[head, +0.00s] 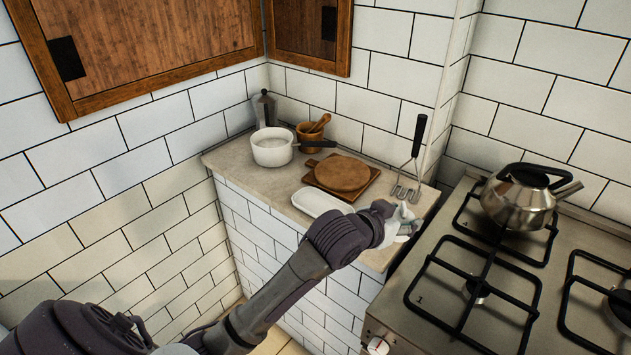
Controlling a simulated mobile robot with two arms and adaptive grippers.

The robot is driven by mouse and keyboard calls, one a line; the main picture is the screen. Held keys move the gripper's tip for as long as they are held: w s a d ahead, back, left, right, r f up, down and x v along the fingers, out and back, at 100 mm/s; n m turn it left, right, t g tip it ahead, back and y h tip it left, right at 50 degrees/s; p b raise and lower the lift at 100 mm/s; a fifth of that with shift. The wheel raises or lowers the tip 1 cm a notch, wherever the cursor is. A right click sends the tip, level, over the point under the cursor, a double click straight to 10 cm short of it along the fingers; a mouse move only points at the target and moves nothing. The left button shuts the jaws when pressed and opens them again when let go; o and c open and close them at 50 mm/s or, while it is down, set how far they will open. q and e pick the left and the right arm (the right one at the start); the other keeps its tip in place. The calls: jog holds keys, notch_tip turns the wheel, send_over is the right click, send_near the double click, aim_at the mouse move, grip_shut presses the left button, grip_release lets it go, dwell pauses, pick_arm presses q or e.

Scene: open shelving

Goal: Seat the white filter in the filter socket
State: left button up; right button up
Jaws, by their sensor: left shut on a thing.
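My left gripper (409,226) is over the front right part of the counter, beside the stove's left edge. It is shut on a small pale thing (405,212), mostly hidden by the wrist and fingers. I cannot tell from this view whether it is the white filter. I cannot make out a filter socket; the arm and hand cover part of the counter's front right corner. My right gripper is not in view.
A steel kettle (522,203) sits on the stove (440,318) at right.

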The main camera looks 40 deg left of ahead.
aim_at(378, 185)
pick_arm(q)
jog(key=w+r+m+g+h+b, duration=0.1)
jog(key=w+r+m+h+b, duration=0.3)
jog(key=w, duration=0.9)
jog(key=shift+n+y, duration=0.5)
jog(key=shift+n, duration=0.1)
jog(key=a+f, duration=0.1)
jog(key=a, duration=0.2)
jog(key=a+f, duration=0.2)
jog(key=a, duration=0.2)
jog(key=a+f, duration=0.2)
jog(key=a, duration=0.2)
jog(key=shift+w+f, duration=0.1)
jog(key=shift+w, duration=0.15)
notch_tip(378, 185, down, 4)
jog(key=shift+r+p, duration=0.1)
jog(key=shift+p, duration=0.2)
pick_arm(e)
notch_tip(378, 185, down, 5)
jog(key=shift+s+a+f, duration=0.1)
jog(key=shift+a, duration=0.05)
pick_arm(q)
jog(key=shift+f, duration=0.2)
jog(key=o, duration=0.9)
